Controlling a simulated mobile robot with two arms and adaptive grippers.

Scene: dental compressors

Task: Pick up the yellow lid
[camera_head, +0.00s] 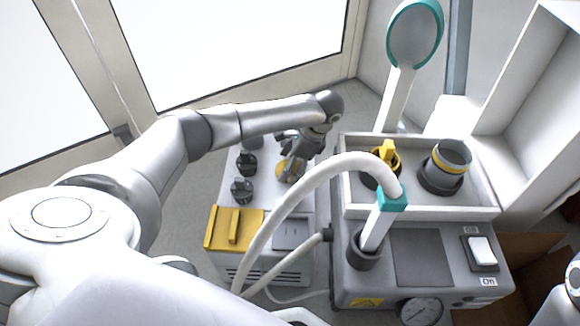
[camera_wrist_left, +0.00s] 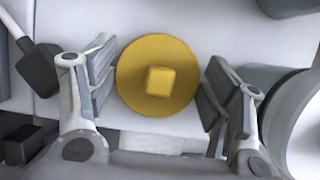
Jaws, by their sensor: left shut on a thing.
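The round yellow lid (camera_head: 285,176) with a square knob sits under my left gripper (camera_head: 291,163), over the white top of the left-hand unit. In the left wrist view the lid (camera_wrist_left: 135,82) lies between the two fingers of my left gripper (camera_wrist_left: 157,95), one at each side of its rim. The gripper is shut on the lid. I cannot tell whether the lid touches the surface beneath. My right gripper is not in view.
The white unit has black knobs (camera_head: 242,190) and a yellow panel (camera_head: 233,229). A grey compressor (camera_head: 420,262) stands at right with an On/Off switch, a gauge and a white tray (camera_head: 420,212) on top. A white hose (camera_head: 283,215) arches in front. Windows are behind.

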